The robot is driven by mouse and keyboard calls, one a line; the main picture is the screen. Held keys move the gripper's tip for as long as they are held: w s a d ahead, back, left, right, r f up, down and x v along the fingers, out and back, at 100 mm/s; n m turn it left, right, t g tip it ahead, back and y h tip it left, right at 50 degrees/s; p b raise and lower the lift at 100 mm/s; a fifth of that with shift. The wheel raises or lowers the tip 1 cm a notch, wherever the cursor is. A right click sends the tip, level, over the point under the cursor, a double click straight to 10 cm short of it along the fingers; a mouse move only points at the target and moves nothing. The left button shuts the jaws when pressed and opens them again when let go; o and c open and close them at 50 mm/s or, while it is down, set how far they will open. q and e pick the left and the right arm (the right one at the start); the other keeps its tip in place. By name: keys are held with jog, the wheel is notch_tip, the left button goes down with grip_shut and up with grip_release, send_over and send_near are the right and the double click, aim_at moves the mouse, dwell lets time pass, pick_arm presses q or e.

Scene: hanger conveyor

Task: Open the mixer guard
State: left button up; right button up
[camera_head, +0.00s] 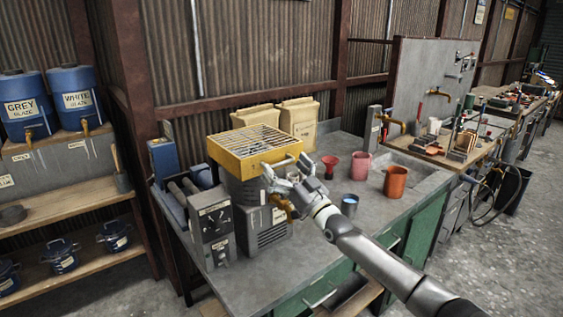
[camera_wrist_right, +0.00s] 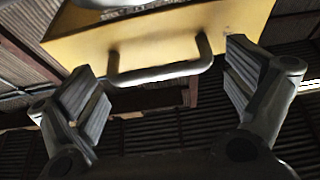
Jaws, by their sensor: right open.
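The mixer guard (camera_head: 254,145) is a yellow box with a wire grid on top, seated on the grey mixer on the bench. It looks closed. A grey bar handle sticks out from its front; in the right wrist view the handle (camera_wrist_right: 160,74) hangs below the yellow front wall (camera_wrist_right: 170,32). My right gripper (camera_head: 292,176) is at the guard's front right corner, by the handle. In the right wrist view its open fingers (camera_wrist_right: 166,90) stand on either side of the handle, apart from it. My left gripper is not in view.
A control box (camera_head: 212,228) stands at the mixer's front left. A red funnel (camera_head: 329,167), pink cup (camera_head: 360,166), orange cup (camera_head: 395,182) and blue cup (camera_head: 349,205) stand right of my gripper. Paper sacks (camera_head: 298,120) stand behind. The bench front (camera_head: 300,265) is clear.

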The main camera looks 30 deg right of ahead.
jog(key=shift+x, duration=0.75)
jog(key=shift+c, duration=0.5)
